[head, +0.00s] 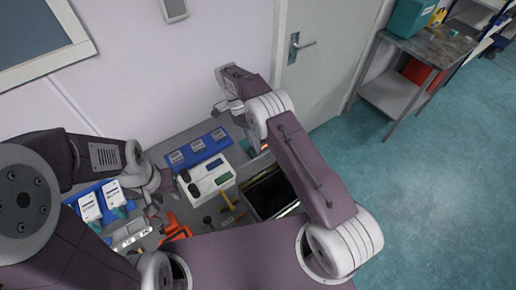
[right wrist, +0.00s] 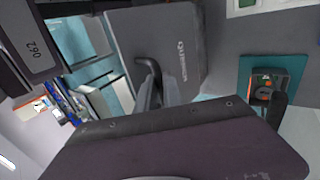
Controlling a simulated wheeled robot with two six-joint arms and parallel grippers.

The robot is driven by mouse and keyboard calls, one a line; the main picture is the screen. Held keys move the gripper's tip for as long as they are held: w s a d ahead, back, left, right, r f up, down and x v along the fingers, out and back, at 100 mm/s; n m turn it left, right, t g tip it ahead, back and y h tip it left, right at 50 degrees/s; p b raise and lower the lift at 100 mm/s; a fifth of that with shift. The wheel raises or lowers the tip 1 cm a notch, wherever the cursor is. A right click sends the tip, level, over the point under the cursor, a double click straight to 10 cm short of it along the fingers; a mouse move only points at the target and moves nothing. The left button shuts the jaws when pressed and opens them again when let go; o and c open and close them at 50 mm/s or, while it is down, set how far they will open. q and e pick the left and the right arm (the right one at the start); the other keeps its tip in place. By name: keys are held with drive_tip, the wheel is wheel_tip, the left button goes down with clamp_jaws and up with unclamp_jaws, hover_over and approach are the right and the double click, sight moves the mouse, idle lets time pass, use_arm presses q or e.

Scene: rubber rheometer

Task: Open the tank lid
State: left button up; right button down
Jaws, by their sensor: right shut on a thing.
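The tank (head: 268,192) stands right of centre on the bench in the head view, with its dark inside showing through an open top. My right arm reaches over it from the lower right, bends at the back and hides much of its right gripper (head: 256,140), near the tank's rear edge. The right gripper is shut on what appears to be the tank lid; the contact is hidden.
A white device (head: 207,180) stands left of the tank. A blue rack (head: 198,148) lies behind it, white-topped items (head: 90,207) and orange tools (head: 175,228) lie to the left. A wall and door (head: 325,60) stand behind. Open floor lies right.

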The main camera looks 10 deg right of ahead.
drive_tip(key=shift+w+f, duration=0.15)
drive_tip(key=shift+w, duration=0.1)
drive_tip(key=c, duration=1.5)
unclamp_jaws()
drive_tip(key=shift+w+d, duration=0.1)
drive_tip(key=shift+d, duration=0.05)
drive_tip(key=s+d+r+b, duration=0.8)
drive_tip(key=r, duration=0.3)
drive_tip(key=shift+d, duration=0.25)
